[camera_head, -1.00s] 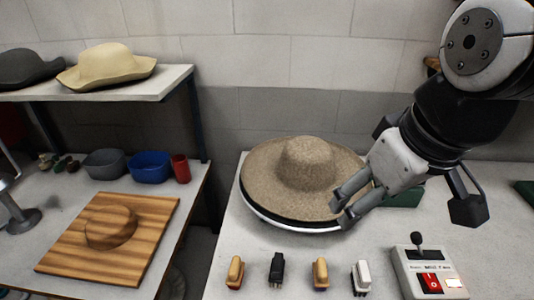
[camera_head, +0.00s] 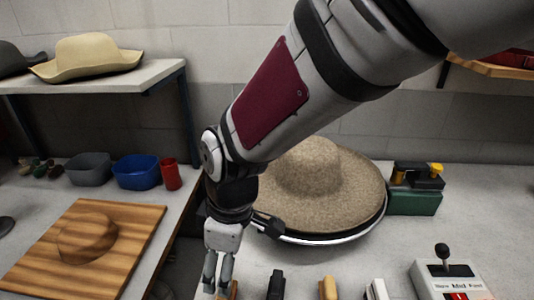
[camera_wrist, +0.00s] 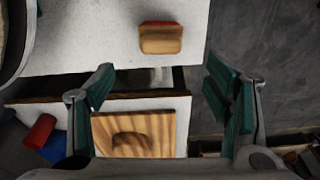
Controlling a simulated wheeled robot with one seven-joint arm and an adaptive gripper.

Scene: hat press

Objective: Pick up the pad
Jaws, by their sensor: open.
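A small pad (camera_wrist: 161,38) with a wooden handle and a red base lies near the edge of the white tabletop in the wrist view. In the head view a sliver of this wooden-handled piece (camera_head: 232,290) shows beside my fingers, at the left of a row of similar pieces. My gripper (camera_head: 218,284) points down over the table's front left corner, largely beside the pad. In the wrist view my gripper (camera_wrist: 160,72) is open and empty, its green-padded fingers spread wide. The pad lies beyond the fingertips, roughly centred between them. I see no contact.
In the row stand a black brush (camera_head: 276,284), another wooden-handled piece (camera_head: 327,288) and a white one (camera_head: 377,289). A switch box (camera_head: 448,279) is at right. A brown hat (camera_head: 325,180) rests on a round plate behind. A gap separates the left table with its wooden hat block (camera_head: 88,240).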

